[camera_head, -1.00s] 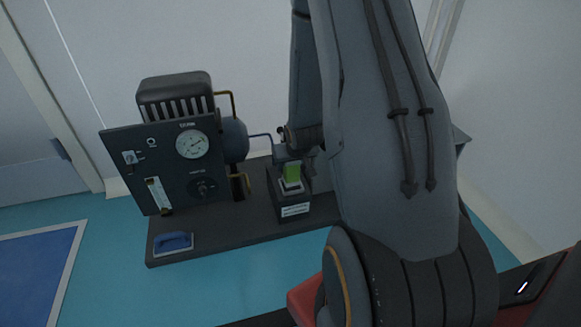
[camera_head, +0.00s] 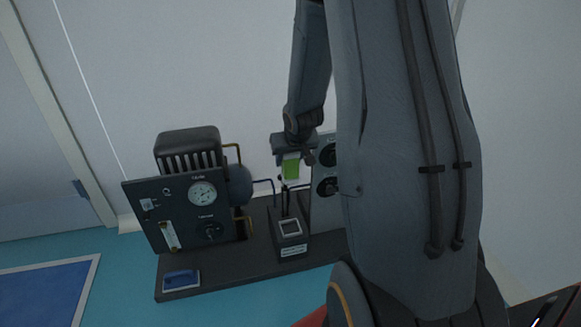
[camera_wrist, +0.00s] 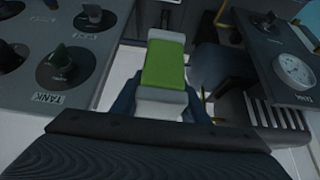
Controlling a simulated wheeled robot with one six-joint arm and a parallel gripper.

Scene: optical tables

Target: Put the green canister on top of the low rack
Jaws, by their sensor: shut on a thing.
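The green canister (camera_head: 291,168) hangs in my gripper (camera_head: 291,158), above the dark block with a square socket (camera_head: 290,228) in its top. In the wrist view the canister (camera_wrist: 164,66) shows a green middle with pale grey ends, and it lies between the fingers of my gripper (camera_wrist: 163,100). My gripper is shut on it. The canister is clear of the socket, with a gap below it. I cannot make out a low rack for certain in these frames.
A dark panel with a gauge (camera_head: 202,193) and knobs stands left of the block. A second knob panel (camera_head: 325,190) stands to the right, partly behind my arm. Blue floor is open at left.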

